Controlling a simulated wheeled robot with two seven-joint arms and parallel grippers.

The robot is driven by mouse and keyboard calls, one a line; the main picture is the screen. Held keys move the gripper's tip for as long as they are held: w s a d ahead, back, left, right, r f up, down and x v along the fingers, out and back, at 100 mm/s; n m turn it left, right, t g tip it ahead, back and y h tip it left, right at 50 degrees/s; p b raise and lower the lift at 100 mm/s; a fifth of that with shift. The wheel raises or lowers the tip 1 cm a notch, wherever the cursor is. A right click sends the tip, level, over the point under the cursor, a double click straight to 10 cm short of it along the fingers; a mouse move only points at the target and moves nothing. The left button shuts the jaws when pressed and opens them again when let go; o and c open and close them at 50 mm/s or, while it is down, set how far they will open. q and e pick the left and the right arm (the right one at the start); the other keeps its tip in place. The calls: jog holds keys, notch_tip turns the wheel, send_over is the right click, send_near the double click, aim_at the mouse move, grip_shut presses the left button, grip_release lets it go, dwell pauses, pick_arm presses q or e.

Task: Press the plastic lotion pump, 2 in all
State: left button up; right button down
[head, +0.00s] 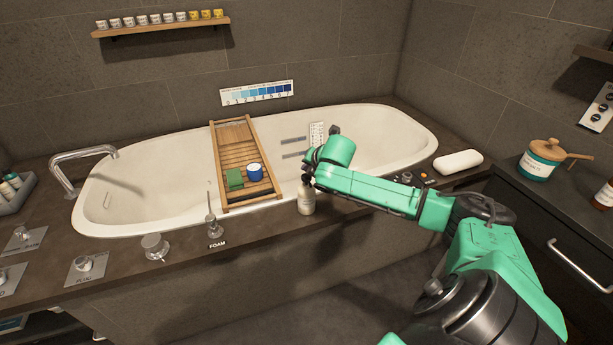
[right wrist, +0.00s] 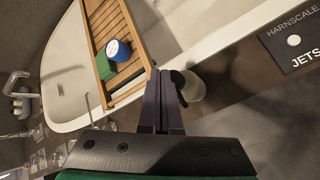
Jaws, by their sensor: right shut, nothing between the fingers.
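The lotion pump bottle (head: 306,203), pale with a small label, stands upright on the tub's dark front ledge. Its top is largely hidden by my right gripper (head: 309,180) in the head view. In the right wrist view the pale bottle (right wrist: 192,88) shows beside the fingertips, with a dark pump head at its top. My right gripper (right wrist: 161,74) is shut and empty, its fingers together right beside the pump head. I cannot tell whether they touch it or whether the head is pushed down. My left gripper is in neither view.
A wooden bath tray (head: 236,145) with a blue cup (head: 254,172) and green block (head: 234,179) spans the white tub (head: 150,200). A metal foam lever (head: 211,226) and knob (head: 155,246) stand left on the ledge. A white roll (head: 458,162) lies right.

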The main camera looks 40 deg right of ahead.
aim_at(308, 178)
jog(key=shift+f, duration=0.1)
dwell(0.3)
jog(key=shift+f+p, duration=0.25)
jog(key=shift+p, duration=0.05)
jog(key=shift+f, duration=0.1)
jog(key=shift+f, duration=0.85)
dwell(0.6)
jog(key=shift+r+p, duration=1.2)
jog(key=shift+p, duration=0.05)
notch_tip(308, 178, up, 5)
jog(key=p, duration=0.6)
jog(key=shift+r, duration=0.15)
